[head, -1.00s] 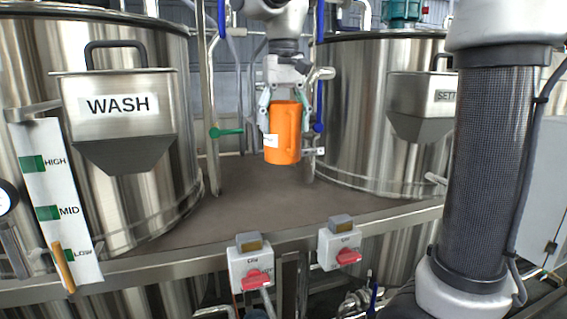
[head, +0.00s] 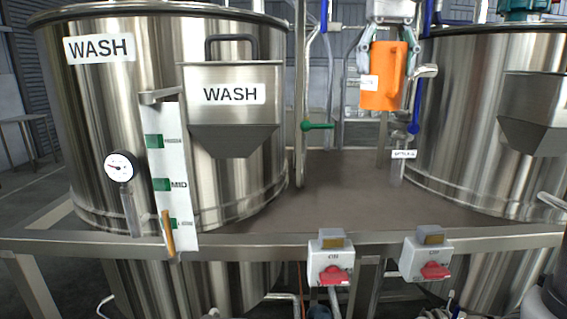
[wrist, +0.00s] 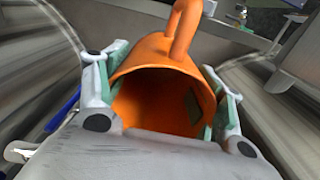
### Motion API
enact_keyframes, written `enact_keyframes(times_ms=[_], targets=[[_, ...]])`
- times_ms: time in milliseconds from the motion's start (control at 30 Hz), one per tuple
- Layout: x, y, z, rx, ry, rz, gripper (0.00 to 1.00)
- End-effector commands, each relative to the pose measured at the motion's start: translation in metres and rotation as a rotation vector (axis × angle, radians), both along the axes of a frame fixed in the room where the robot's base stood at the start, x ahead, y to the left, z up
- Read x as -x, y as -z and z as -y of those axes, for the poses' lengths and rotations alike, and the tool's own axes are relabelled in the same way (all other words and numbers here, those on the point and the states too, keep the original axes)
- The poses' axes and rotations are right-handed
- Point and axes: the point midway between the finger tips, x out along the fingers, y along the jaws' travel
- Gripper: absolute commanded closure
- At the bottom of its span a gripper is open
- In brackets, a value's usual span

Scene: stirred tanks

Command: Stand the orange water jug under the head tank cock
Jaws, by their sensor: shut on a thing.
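The orange water jug (head: 381,85) is held upright in the air between the two tanks, with its open mouth and handle showing in the wrist view (wrist: 160,62). My gripper (head: 388,66) is shut on the jug, one finger on each side of its body near the rim. In the head view the jug hangs above the deck, left of a pipe spout (head: 424,72) and above a cock with a blue handle (head: 413,128). Another cock with a green handle (head: 318,125) is on a pipe to the left. I cannot tell which is the head tank cock.
The WASH tank (head: 90,120) stands at left with a hopper and level gauge; another steel tank (head: 470,110) stands at right.

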Motion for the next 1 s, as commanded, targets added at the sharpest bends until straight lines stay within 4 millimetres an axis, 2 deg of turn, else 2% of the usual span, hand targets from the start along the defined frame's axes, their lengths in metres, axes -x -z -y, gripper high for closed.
enact_keyframes(times_ms=[167, 267, 1000], targets=[[0.001, 0.019, 0.0, 0.001, 0.0, -0.003, 0.58], [0.001, 0.039, 0.0, 0.001, 0.0, -0.003, 0.58], [0.001, 0.202, 0.0, 0.002, 0.0, -0.004, 0.58]])
